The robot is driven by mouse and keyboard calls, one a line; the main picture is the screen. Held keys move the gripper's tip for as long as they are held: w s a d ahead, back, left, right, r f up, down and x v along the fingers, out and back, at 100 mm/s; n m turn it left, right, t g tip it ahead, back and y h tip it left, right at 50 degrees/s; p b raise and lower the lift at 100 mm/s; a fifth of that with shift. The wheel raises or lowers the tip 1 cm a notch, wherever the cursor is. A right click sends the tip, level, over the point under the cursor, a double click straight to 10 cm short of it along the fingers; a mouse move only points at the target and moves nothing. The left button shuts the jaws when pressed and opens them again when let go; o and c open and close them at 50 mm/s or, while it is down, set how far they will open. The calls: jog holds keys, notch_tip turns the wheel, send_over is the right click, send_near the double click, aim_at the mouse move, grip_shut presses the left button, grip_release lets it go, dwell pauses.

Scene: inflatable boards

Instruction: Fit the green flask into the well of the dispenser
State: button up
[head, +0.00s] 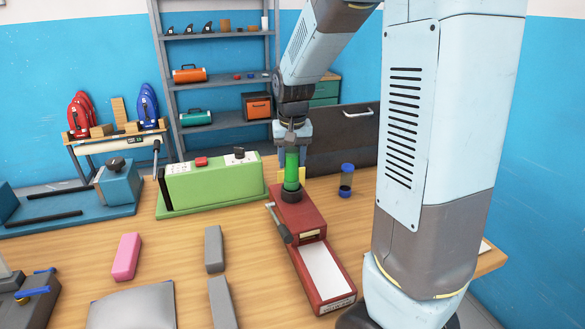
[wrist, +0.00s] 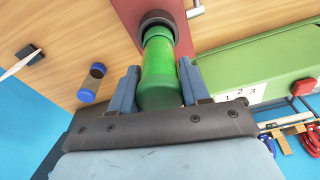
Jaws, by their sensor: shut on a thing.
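The green flask (head: 292,169) is upright between the fingers of my gripper (head: 291,155). In the wrist view the flask (wrist: 159,70) sits between the two blue-grey fingers of my gripper (wrist: 160,88), which is shut on it. The dispenser (head: 299,222) is a red box with a lever on its left side and a white panel in front. Its dark round well (head: 292,194) is directly below the flask, and the flask's lower end meets the well's ring (wrist: 157,18). How deep it sits is hard to tell.
A blue-capped jar (head: 346,181) stands right of the dispenser. A green machine (head: 210,182) stands close on the left. A pink block (head: 126,257) and grey blocks (head: 213,249) lie front left. Shelves (head: 218,85) stand behind the table.

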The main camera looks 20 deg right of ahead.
aim_at(292, 167)
jog(key=shift+f, duration=1.6)
jog(key=o, duration=1.1)
jog(key=shift+o, duration=0.2)
jog(key=r, duration=0.4)
jog(key=s+r, duration=0.1)
jog(key=r, duration=0.7)
jog(key=shift+s+a, duration=0.1)
jog(key=shift+s, duration=0.15)
jog(key=s+r+n+t, duration=0.1)
jog(key=s+r+t, duration=0.1)
jog(key=s, duration=0.9)
jog(key=s+r+n+t, duration=0.1)
jog(key=s+t, duration=0.1)
jog(key=s, duration=0.8)
jog(key=shift+s+d+r, duration=0.25)
jog(key=shift+s+r, duration=0.1)
jog(key=shift+r, duration=0.05)
